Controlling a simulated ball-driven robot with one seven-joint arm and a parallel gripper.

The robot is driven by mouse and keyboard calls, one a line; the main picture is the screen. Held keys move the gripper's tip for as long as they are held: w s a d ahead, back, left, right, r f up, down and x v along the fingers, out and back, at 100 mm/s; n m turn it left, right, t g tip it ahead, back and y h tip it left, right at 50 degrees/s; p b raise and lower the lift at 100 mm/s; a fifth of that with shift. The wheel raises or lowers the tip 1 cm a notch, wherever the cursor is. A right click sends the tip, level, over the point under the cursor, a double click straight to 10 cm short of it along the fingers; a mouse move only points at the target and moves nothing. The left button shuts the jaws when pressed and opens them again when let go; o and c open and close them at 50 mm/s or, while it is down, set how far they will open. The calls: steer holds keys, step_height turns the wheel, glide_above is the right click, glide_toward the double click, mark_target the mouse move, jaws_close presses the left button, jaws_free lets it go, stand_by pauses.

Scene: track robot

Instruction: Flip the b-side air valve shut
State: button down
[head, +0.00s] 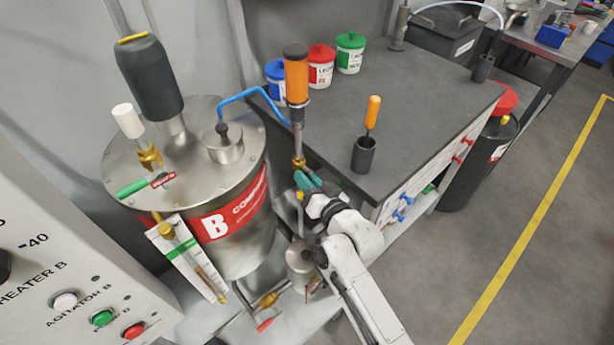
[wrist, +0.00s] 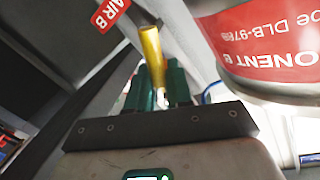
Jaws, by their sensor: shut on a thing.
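The AIR B tag (wrist: 110,13) is red with white letters at the top left of the wrist view. Just below and right of it, a yellow valve handle (wrist: 152,45) stands between the green fingers of my gripper (wrist: 160,85). My gripper is shut on this handle. In the head view my gripper (head: 304,181) is at the pipe below the orange cylinder (head: 296,80), close to a brass fitting (head: 299,162). A small yellow end (head: 300,196) shows just below the fingers. The fingers and arm hide most of the valve body, so I cannot tell its lever angle.
The steel component B tank (head: 236,255) stands close left of my gripper, with a blue hose (head: 245,95) above. The dark bench (head: 430,100) is right, bearing an orange-handled tool in a black cup (head: 364,155) and several lidded tubs. Open floor (head: 480,200) lies further right.

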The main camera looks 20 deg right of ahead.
steer(key=m+p, duration=0.1)
steer(key=m, duration=0.1)
steer(key=m+p, duration=0.1)
steer(key=r+m+g+y+p, duration=0.1)
steer(key=m, duration=0.1)
steer(key=shift+s+a+m, duration=0.15)
steer(key=shift+a+m, duration=0.15)
steer(key=shift+a, duration=0.1)
steer(key=m+p, duration=0.1)
steer(key=m, duration=0.1)
steer(key=r+m+y, duration=0.1)
steer(key=m, duration=0.1)
steer(key=shift+a+m+g+p, duration=0.1)
steer(key=shift+m+g+p, duration=0.3)
steer(key=c, duration=1.2)
jaws_free()
steer(key=b+v, duration=0.1)
steer(key=v, duration=0.9)
steer(key=shift+s+d, duration=0.25)
steer(key=shift+s, duration=0.1)
